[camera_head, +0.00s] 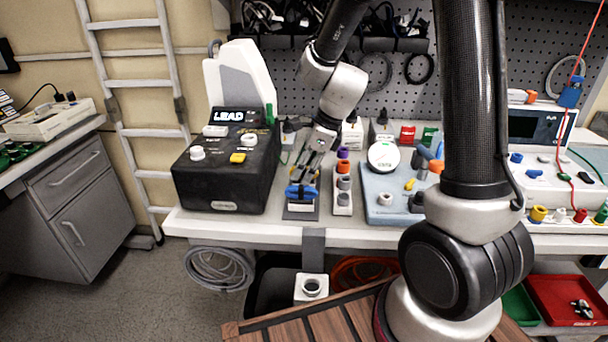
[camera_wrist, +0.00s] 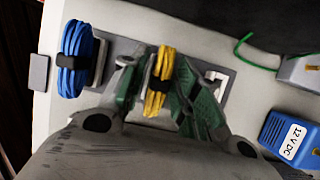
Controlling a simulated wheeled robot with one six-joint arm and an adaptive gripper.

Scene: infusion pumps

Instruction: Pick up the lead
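A yellow coiled lead (camera_wrist: 160,78) with a dark band stands between the green-padded fingers of my gripper (camera_wrist: 160,88) in the wrist view. The fingers are close on both sides of it; I cannot tell whether they press on it. It is over a grey plate (camera_wrist: 122,46) and does not look clearly lifted. A blue coiled lead (camera_wrist: 76,58) with a black band stands left of it.
A black box marked LEAD (camera_head: 228,165) stands left of my gripper. A narrow strip with coloured knobs (camera_head: 343,190) and a pale blue panel with a round gauge (camera_head: 383,157) are to the right. A blue 12 V DC block (camera_wrist: 290,138) and a green wire (camera_wrist: 255,58) are right in the wrist view.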

